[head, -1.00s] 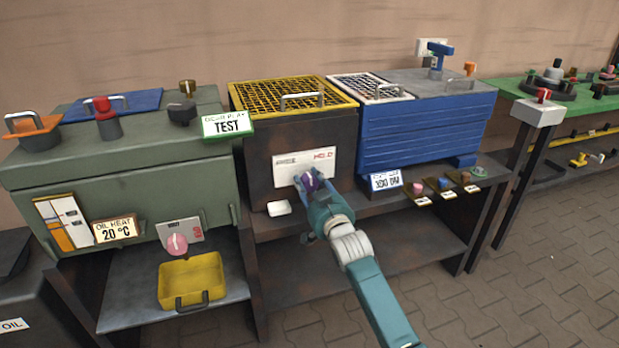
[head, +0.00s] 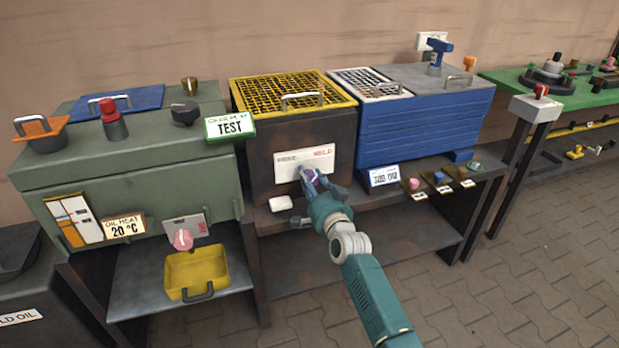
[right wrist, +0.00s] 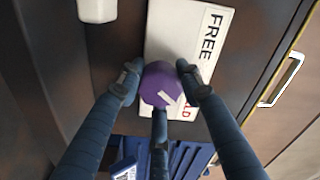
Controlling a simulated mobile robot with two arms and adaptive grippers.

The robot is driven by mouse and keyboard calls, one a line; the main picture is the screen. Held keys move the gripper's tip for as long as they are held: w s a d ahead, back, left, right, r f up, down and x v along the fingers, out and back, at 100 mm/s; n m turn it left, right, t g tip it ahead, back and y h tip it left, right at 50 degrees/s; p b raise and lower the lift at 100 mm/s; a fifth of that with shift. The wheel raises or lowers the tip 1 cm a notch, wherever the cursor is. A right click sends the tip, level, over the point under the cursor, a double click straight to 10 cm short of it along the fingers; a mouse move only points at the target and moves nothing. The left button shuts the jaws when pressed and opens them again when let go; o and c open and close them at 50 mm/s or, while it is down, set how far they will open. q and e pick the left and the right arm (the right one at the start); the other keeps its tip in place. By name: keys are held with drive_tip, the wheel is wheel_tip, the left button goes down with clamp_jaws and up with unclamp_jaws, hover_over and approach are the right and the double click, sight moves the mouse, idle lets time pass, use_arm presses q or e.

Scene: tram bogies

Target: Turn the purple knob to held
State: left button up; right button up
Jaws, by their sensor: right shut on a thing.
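The purple knob (right wrist: 160,82) sits on a white plate (head: 287,168) on the front of the dark box with the yellow mesh top. The plate reads FREE at one end and HELD in red at the other, partly covered in the right wrist view. My right gripper (head: 314,182) is shut on the knob. In the right wrist view, its fingers (right wrist: 158,76) stand around the knob on several sides. A white mark on the knob's face lies on the side towards the red word. My left gripper is not in view.
A white block (head: 281,203) sits just left of the gripper. A blue ribbed box (head: 425,128) stands to the right, with small coloured knobs (head: 440,178) on the shelf before it. A green cabinet (head: 140,165) with a yellow tray (head: 197,268) below is on the left.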

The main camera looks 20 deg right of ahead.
drive_tip(key=shift+w+d+r+m, duration=0.1)
drive_tip(key=shift+d+r+m, duration=0.2)
drive_tip(key=shift+r, duration=0.15)
drive_tip(key=o, duration=1.2)
drive_tip(key=shift+c, duration=0.2)
drive_tip(key=shift+f, duration=0.2)
drive_tip(key=shift+s+a+f, duration=0.15)
drive_tip(key=shift+s+f, duration=0.05)
drive_tip(key=shift+s, duration=0.35)
drive_tip(key=s, duration=1.1)
drive_tip(key=shift+d+r, duration=0.15)
drive_tip(key=shift+d, duration=0.2)
